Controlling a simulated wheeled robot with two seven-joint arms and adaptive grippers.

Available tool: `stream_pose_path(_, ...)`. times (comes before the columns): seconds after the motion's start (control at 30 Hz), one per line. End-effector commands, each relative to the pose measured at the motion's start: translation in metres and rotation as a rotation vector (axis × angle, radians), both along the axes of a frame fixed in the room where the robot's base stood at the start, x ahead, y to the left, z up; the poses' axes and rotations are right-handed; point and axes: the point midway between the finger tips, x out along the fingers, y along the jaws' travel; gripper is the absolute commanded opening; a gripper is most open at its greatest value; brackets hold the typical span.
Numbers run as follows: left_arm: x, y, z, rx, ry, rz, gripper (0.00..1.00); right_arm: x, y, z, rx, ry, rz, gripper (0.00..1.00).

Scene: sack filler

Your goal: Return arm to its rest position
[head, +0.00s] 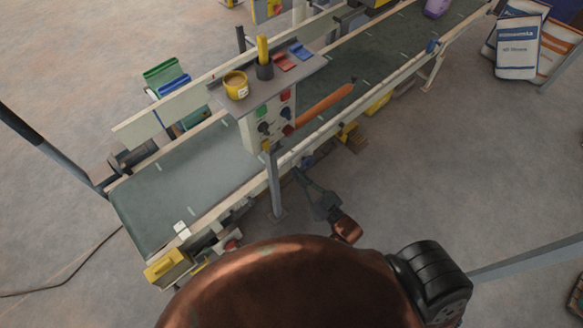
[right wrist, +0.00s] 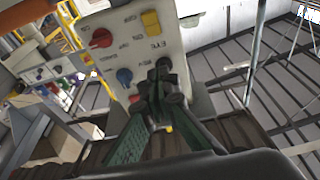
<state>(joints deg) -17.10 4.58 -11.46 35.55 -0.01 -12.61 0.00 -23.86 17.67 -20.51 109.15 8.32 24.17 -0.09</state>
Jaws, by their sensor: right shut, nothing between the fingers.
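My right gripper (head: 303,178) is in the head view, beside the near side rail of the conveyor and below the control panel (head: 254,131). Its fingers are shut and empty. In the right wrist view my right gripper (right wrist: 158,88) shows with green fingers meeting in front of the lower part of the white panel (right wrist: 130,45). A red knob (right wrist: 101,38), a blue knob (right wrist: 124,76) and a yellow button (right wrist: 151,22) are on that panel. A dark knob lies partly behind the fingertips; I cannot tell whether they touch it. My left gripper is not in view.
The conveyor (head: 190,172) runs diagonally, with a purple item (head: 437,8) at its far end. A shelf above the panel holds a yellow tub (head: 236,86) and red and blue items. White sacks (head: 517,47) stand at upper right. The floor at right is largely clear.

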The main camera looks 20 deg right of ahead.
Motion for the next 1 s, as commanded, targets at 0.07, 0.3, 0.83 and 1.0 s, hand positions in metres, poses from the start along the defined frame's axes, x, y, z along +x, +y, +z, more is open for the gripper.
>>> stream_pose_path(0.07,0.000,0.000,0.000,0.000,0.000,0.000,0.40,-0.002,-0.001,0.000,0.000,0.000,-0.001,0.00)
stream_pose_path(0.3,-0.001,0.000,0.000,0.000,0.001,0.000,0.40,-0.002,-0.001,0.000,0.000,0.000,-0.002,0.00)
stream_pose_path(0.83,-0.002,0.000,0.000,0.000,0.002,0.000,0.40,0.002,-0.015,-0.083,-0.059,0.163,-0.036,0.00)
stream_pose_path(1.0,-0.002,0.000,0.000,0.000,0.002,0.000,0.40,-0.015,-0.039,-0.203,-0.136,0.407,-0.082,0.00)
